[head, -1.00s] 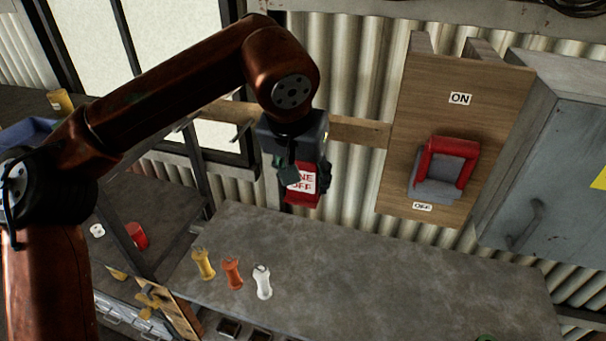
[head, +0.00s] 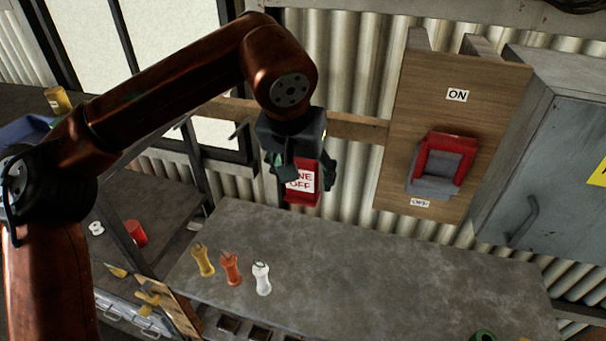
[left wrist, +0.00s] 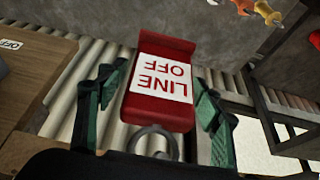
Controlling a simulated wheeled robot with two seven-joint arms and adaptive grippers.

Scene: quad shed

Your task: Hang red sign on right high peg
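The red sign (head: 300,188) with a white "LINE OFF" label hangs in front of the corrugated wall, below the wooden rail (head: 358,131). In the left wrist view the sign (left wrist: 160,88) appears upside down, with a grey metal loop (left wrist: 154,140) at its top end. My left gripper (head: 303,172) is around the sign. Its green fingers stand apart on both sides of the sign, with visible gaps, so it is open. The peg behind the sign is hidden by my gripper, and I cannot see what bears the loop. My right gripper is not in view.
A wooden board (head: 462,120) with a red lever switch (head: 443,160) stands to the right, beside a grey cabinet (head: 550,165). Yellow (head: 203,260), orange (head: 230,268) and white (head: 262,278) spool-like pieces stand on the grey bench (head: 390,275). The bench middle is clear.

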